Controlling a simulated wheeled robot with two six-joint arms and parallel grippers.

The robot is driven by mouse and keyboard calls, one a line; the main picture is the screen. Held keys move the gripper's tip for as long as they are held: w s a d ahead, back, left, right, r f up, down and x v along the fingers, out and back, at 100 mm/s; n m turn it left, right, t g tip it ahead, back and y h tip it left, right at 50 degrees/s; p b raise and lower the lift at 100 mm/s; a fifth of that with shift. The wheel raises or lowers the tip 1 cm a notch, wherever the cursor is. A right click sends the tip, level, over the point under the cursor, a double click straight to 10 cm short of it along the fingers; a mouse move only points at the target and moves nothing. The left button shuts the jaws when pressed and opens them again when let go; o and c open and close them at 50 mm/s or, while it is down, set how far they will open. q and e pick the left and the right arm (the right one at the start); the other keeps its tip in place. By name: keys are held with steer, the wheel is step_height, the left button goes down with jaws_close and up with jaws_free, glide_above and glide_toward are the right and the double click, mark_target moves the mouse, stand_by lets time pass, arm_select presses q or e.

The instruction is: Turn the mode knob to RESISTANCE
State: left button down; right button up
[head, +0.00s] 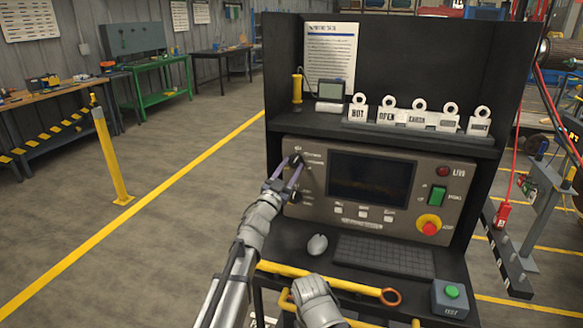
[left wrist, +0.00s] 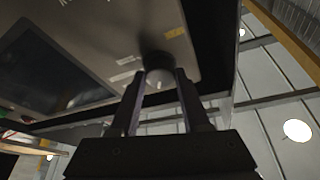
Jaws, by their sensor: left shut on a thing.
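The mode knob (head: 297,159) is a small dark round knob at the upper left of the grey console panel (head: 310,208). My left gripper (head: 291,163) is shut on it, with one finger on each side. In the left wrist view the knob (left wrist: 160,77) sits between the fingertips of my left gripper (left wrist: 160,82). Small pale labels and one yellow label (left wrist: 174,33) lie around it. The label text is too small to read, and the knob's pointer cannot be made out. The fingers of my right gripper do not show.
The panel has a dark screen (head: 371,179), a green switch (head: 437,196) and a red stop button (head: 429,225). Several tags (head: 420,117) stand on the shelf. A yellow bar (head: 335,282) crosses the front.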

arm_select(q)
steer(key=shift+a+r+m+g+h+p, duration=0.1)
steer(key=shift+m+g+h+p, duration=0.25)
steer(key=shift+m, duration=0.7)
steer(key=shift+r+m+g+h+p, duration=0.1)
steer(key=shift+m+g+h+p, duration=0.2)
steer(key=shift+m, duration=0.75)
steer(key=shift+f+m, duration=0.1)
steer(key=shift+m, duration=0.2)
steer(key=shift+c, duration=1.9)
jaws_free()
steer(key=b+v, duration=0.2)
steer(key=v, duration=0.5)
steer(key=shift+s+a, duration=0.25)
steer(key=shift+f, duration=0.15)
